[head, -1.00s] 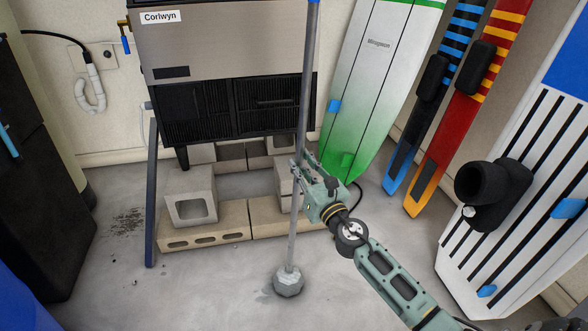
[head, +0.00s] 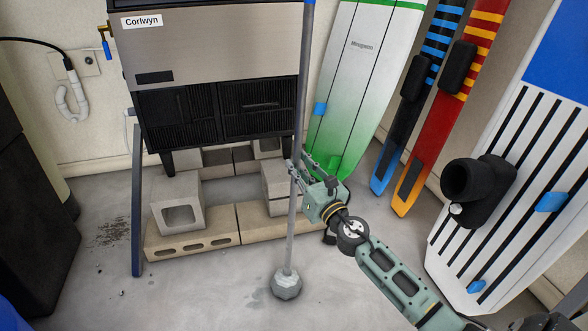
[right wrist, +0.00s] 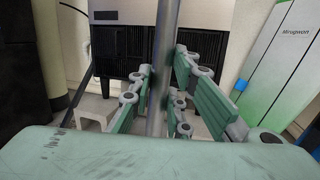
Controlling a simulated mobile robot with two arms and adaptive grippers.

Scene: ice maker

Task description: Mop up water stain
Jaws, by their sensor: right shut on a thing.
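A mop with a long grey pole (head: 293,228) stands nearly upright, its faceted grey head (head: 286,284) low at the floor. Whether the head touches the floor is hard to tell. My right gripper (head: 297,172) is shut around the pole at mid-height. In the right wrist view the pole (right wrist: 164,70) runs between its green fingers (right wrist: 160,100). A faint darker, damp-looking patch (head: 313,297) shows on the floor beside the mop head; its edges are unclear. My left gripper is not in view.
An ice maker (head: 215,60) stands behind on legs, with concrete blocks (head: 178,205) below it. A blue post (head: 136,215) stands at left, near dark floor specks (head: 112,232). Boards lean at right, including a white striped one (head: 475,225). The floor left of the mop is mostly clear.

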